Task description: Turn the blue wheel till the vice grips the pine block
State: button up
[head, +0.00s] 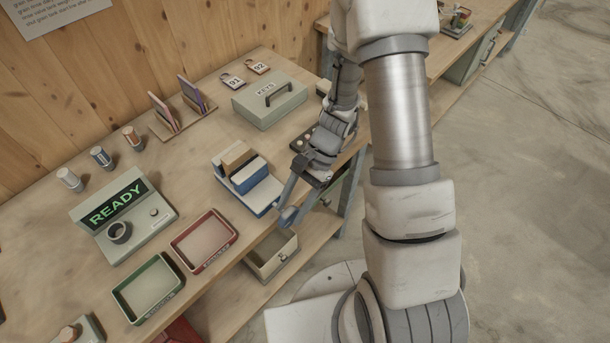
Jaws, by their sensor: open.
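The vice (262,204) is blue with pale parts and stands near the front edge of the bench. The pine block (236,157) is a brown piece at the vice's back part, beside the pale and blue jaw; I cannot tell whether a gap remains between them. The blue wheel (289,216) is small and sits at the vice's front right, by the bench edge. My gripper (288,207) is open, with its fingers reaching down to the wheel. The fingers partly hide the wheel, and contact cannot be made out.
A grey-green KEYS box (270,103) stands behind the vice. A READY display unit (122,217), a red tray (204,241) and a green tray (148,289) lie to the left.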

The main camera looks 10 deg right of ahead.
jog(key=v, duration=1.6)
jog(key=shift+r, duration=0.15)
jog(key=shift+w, duration=0.1)
jog(key=s+r+n+t+h, duration=0.3)
jog(key=s+r+n+t, duration=0.2)
jog(key=r, duration=0.4)
jog(key=s+r+n+t+h, duration=0.3)
jog(key=s+r+n, duration=0.3)
jog(key=r, duration=0.3)
jog(key=shift+s+r+t, duration=0.3)
jog(key=shift+s+t, duration=0.35)
jog(key=shift+t, duration=0.25)
jog(key=shift+a, duration=0.15)
